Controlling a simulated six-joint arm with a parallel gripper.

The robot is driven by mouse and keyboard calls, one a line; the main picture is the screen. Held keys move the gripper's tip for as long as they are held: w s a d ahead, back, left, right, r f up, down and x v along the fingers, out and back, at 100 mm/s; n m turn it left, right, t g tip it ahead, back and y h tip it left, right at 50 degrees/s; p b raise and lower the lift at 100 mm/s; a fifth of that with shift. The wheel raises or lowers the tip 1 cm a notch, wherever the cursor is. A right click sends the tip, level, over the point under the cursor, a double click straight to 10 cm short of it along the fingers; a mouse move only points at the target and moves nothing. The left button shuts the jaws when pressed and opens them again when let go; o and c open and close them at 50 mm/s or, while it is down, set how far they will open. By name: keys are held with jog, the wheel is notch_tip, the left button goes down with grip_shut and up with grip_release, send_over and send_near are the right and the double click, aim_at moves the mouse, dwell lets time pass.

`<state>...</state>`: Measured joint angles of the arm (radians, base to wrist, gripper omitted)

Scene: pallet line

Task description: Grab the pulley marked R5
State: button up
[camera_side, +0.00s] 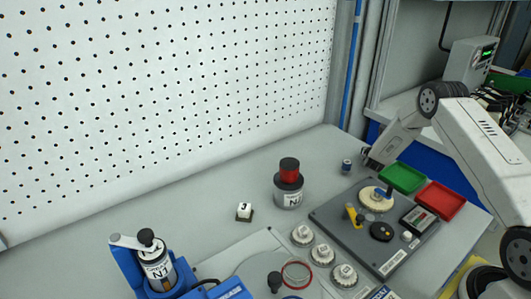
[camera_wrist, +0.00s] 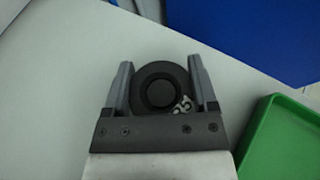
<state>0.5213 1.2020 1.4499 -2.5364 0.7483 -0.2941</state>
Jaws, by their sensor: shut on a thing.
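The dark round pulley (camera_wrist: 158,88) sits between the two grey fingers of my gripper (camera_wrist: 160,82) in the wrist view. White characters on its lower right rim look like R5, slanted and partly hard to read. The fingers are shut on it, one on each side. In the side view my gripper (camera_side: 370,158) is at the right, low over the table just behind the green tray (camera_side: 402,178). The pulley cannot be made out clearly there. I cannot tell whether it touches the table.
The green tray (camera_wrist: 278,140) also shows right of my gripper in the wrist view. A red tray (camera_side: 440,200) and a grey board with parts (camera_side: 330,217) lie nearby. A small dark cylinder (camera_side: 346,166) stands left of my gripper. A red-topped canister (camera_side: 288,184) stands farther left.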

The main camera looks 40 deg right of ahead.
jog(key=shift+r, duration=0.65)
jog(key=s+a+r, duration=0.7)
jog(key=s+r, duration=0.4)
jog(key=s, duration=0.1)
jog(key=shift+r, duration=0.2)
jog(key=shift+a, duration=0.15)
